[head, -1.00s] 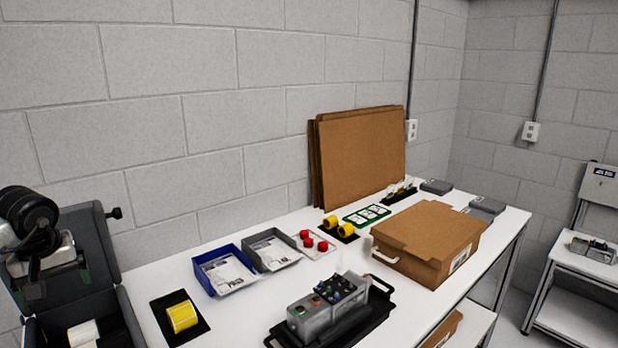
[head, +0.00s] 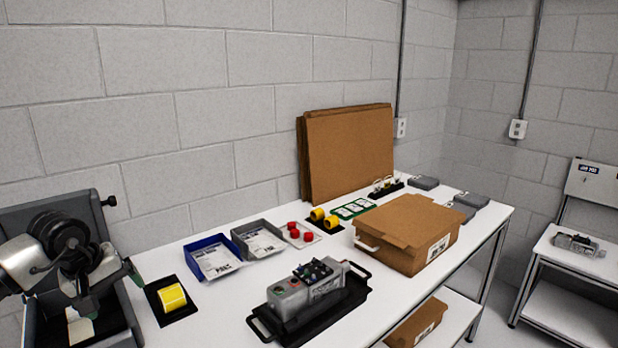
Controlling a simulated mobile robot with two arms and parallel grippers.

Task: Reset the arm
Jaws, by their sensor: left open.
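My left arm comes in at the left edge, and its left gripper (head: 110,291) is open and empty. It hangs over a dark grey open case (head: 22,308) at the table's left end. The servo encoder unit (head: 305,287), a grey device with several dark knobs on top, sits on a black tray with handles (head: 354,304) at the front middle of the table, well to the right of the gripper. My right gripper is out of view.
Blue (head: 206,246) and grey (head: 262,225) bins, red caps (head: 307,237) and yellow rolls (head: 331,222) stand behind. A cardboard box (head: 410,240) sits at right. White tabletop (head: 228,306) is clear left of the tray.

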